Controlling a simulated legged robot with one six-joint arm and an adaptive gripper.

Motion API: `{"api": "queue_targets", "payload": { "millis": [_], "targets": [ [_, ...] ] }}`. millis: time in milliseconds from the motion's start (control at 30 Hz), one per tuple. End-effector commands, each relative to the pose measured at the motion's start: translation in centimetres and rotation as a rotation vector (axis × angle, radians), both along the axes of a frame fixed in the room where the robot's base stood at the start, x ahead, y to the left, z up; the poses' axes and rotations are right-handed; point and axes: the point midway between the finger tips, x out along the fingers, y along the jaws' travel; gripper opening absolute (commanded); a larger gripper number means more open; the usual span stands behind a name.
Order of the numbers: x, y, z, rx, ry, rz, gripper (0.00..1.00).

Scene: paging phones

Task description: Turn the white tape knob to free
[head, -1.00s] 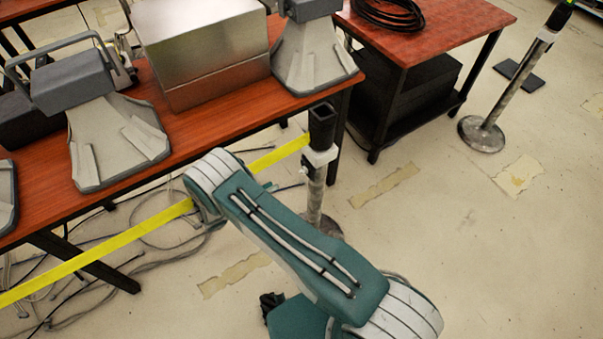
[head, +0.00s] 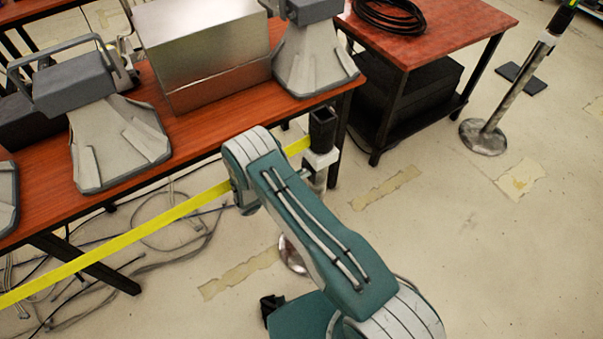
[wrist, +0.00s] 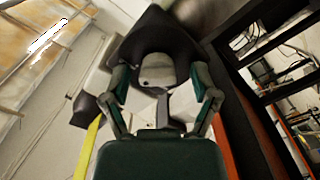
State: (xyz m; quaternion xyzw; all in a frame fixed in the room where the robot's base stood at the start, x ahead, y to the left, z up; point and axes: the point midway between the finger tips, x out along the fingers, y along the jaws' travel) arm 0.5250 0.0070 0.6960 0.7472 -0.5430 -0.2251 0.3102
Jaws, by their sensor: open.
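The post (head: 318,178) has a square black top (head: 322,128) and a white collar (head: 320,157) below it. Yellow tape (head: 150,228) runs left from the post. In the wrist view, my gripper (wrist: 161,85) is open, with one finger on each side of a pale, rounded part framed by a dark housing (wrist: 160,32). A narrow grey bar (wrist: 163,105) stands below it. I cannot tell for sure which of these is the knob, or whether the fingers touch it.
A red-brown table (head: 200,140) with horn speakers (head: 118,145) and a metal box (head: 205,50) stands behind the tape. A side table (head: 450,35) with coiled cable stands behind right. Cables lie on the floor at left. The floor at right is open, with another post (head: 500,110).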

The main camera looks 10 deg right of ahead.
Motion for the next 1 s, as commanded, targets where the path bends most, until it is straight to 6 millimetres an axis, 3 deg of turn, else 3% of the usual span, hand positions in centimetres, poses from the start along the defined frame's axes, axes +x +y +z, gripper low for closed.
{"api": "queue_targets", "payload": {
  "millis": [67,233,267,667,1000],
  "targets": [
    [0.0,0.02,0.01,0.0,0.0,0.0,0.77],
    [0.0,0.03,-0.01,0.001,0.0,0.001,0.06],
    [0.01,0.02,-0.01,0.001,0.0,0.001,0.0],
    [0.12,0.02,-0.15,-0.006,0.032,0.003,0.0],
    [0.18,0.03,-0.24,-0.068,0.229,0.004,0.0]
  ]
}}
